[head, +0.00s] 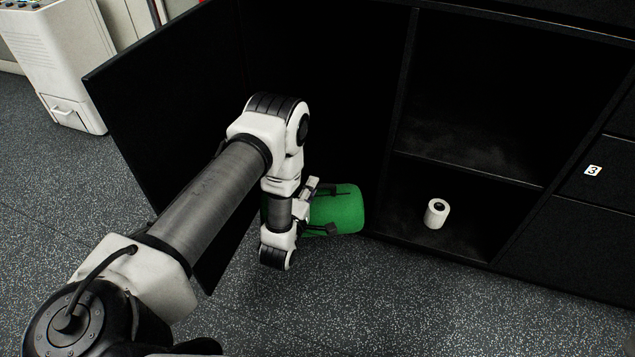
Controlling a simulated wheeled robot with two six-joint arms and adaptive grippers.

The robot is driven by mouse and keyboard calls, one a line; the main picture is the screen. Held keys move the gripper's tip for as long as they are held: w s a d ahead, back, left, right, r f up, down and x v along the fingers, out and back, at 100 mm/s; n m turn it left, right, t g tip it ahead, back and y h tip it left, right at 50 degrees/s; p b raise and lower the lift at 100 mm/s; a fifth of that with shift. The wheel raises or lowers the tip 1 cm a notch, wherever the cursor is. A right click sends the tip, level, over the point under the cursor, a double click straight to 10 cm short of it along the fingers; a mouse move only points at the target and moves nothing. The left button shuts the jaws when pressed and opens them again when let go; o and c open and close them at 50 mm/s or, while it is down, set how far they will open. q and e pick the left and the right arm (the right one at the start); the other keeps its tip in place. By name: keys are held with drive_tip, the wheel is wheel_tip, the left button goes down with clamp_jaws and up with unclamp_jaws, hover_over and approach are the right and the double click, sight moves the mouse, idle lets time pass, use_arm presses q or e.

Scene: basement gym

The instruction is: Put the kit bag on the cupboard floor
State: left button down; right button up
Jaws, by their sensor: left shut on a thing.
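The kit bag is a green rounded bag (342,209) in the head view, at the front of the black cupboard. My left gripper (322,208) is shut on its left side. The bag is at the opening of the left compartment, whose dark inside is hard to make out. I cannot tell whether the bag touches the cupboard floor. The black cupboard (403,100) has its left door (160,110) swung open, partly behind my left arm. My right gripper is not in view.
A white roll (437,213) stands on the floor of the right-hand compartment, below a shelf (470,168). Closed fronts, one with a number 3 label (593,170), are at the right. A white machine (60,60) stands far left. The speckled floor in front is clear.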

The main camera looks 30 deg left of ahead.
use_arm(q)
drive_tip(key=b+x, duration=0.1)
drive_tip(key=x, duration=0.1)
drive_tip(key=b+x, duration=0.1)
drive_tip(key=x, duration=0.1)
drive_tip(key=a+b+x, duration=0.1)
drive_tip(key=x, duration=0.2)
drive_tip(key=shift+s+f, duration=0.1)
drive_tip(key=shift+f, duration=0.3)
drive_tip(key=shift+f+b, duration=0.3)
drive_tip(key=shift+f, duration=0.05)
drive_tip(key=shift+f+b, duration=1.05)
drive_tip(key=shift+f, duration=0.3)
drive_tip(key=shift+f, duration=0.1)
drive_tip(key=c, duration=1.2)
unclamp_jaws()
